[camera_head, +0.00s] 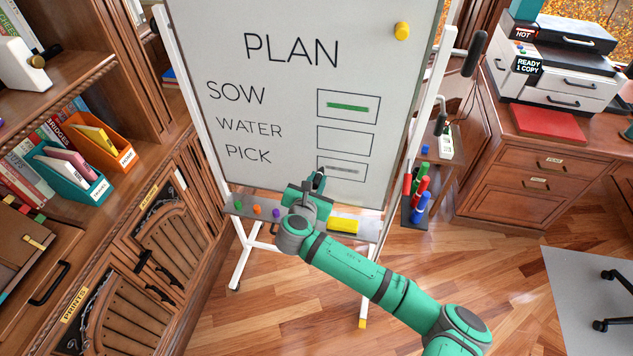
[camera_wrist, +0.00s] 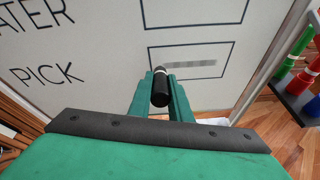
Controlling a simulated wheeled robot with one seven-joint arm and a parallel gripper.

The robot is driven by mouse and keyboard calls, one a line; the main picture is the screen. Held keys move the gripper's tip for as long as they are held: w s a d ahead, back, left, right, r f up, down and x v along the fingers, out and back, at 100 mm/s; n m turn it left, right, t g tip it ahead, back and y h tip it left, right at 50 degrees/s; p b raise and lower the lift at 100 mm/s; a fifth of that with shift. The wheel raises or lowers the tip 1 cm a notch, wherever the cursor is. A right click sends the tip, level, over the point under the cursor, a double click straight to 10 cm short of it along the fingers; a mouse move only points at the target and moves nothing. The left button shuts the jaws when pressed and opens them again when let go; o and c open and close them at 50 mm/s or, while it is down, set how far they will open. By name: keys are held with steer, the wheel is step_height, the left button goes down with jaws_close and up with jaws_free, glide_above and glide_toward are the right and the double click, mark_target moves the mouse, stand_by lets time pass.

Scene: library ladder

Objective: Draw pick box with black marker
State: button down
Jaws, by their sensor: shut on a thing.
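The whiteboard (camera_head: 275,110) reads PLAN with rows SOW, WATER and PICK. The pick box (camera_head: 342,168) at the lower right holds a faint grey smear; the box also shows in the wrist view (camera_wrist: 200,50). The SOW box (camera_head: 348,106) holds a green stroke and the WATER box (camera_head: 344,140) is empty. My gripper (camera_head: 318,182) is in front of the board, left of the pick box. In the wrist view my gripper (camera_wrist: 162,90) is shut on the black marker (camera_wrist: 160,90), which points towards the board. Whether its tip touches the board cannot be told.
The board's tray holds small coloured magnets (camera_head: 257,209) and a yellow eraser-like block (camera_head: 343,224). A side holder with red, green and blue markers (camera_head: 420,190) hangs at the right. A yellow magnet (camera_head: 401,30) sits at the board's top right. Shelves stand left, a printer desk right.

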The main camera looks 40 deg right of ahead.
steer(key=shift+d, duration=0.1)
steer(key=shift+s+d, duration=1.3)
steer(key=shift+s, duration=0.25)
steer(key=shift+s+d, duration=0.1)
steer(key=shift+s+d, duration=2.55)
steer(key=shift+s, duration=0.45)
steer(key=shift+w+a, duration=1.35)
steer(key=shift+w, duration=0.2)
steer(key=shift+w+a, duration=1.3)
steer(key=shift+w, duration=0.3)
steer(key=shift+w+a, duration=1.35)
steer(key=shift+w, duration=0.2)
steer(key=s+a, duration=0.4)
steer(key=shift+a, duration=0.3)
